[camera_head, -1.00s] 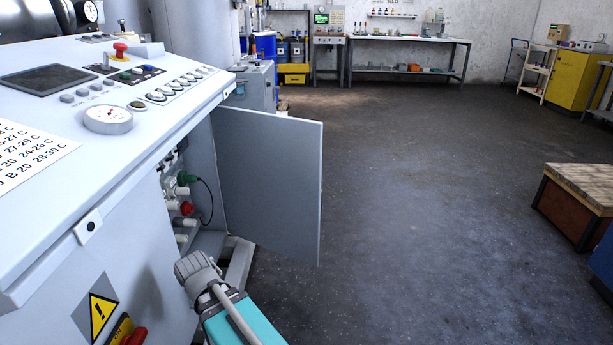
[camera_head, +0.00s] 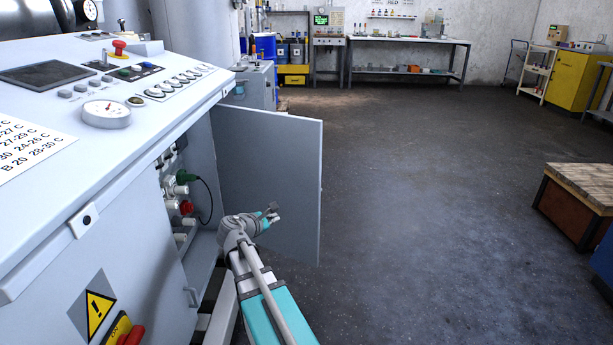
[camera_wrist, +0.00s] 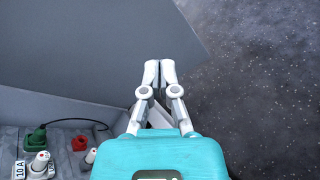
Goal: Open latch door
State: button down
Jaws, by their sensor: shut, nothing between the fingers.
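The latch door (camera_head: 268,180) is a flat grey panel on the side of the control cabinet (camera_head: 150,240). It stands swung wide open and shows the compartment behind it. My gripper (camera_head: 272,210) is in front of the door's inner face, near its lower half. In the wrist view my gripper (camera_wrist: 160,70) has its fingertips together with nothing between them. The door (camera_wrist: 100,50) fills the upper left there, and the fingertips overlap its edge in the picture. I cannot tell whether they touch it.
In the compartment are a green plug (camera_head: 185,177) with a dark cable, a red connector (camera_head: 186,207) and several white ones. A wooden-topped crate (camera_head: 575,195) stands at the right. The dark floor (camera_head: 430,220) between is clear. A workbench (camera_head: 410,45) is at the back.

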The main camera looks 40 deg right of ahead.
aim_at(310, 169)
jog(key=w+d+r+n+t+h, duration=0.1)
jog(key=w+d+r+n+h, duration=0.1)
jog(key=d+r+n, duration=0.4)
jog(key=shift+w+d+n+t+h, duration=0.4)
jog(key=shift+n+h, duration=0.3)
jog(key=shift+h, duration=0.1)
jog(key=x, duration=1.4)
jog(key=shift+f, duration=0.1)
jog(key=shift+w, duration=0.1)
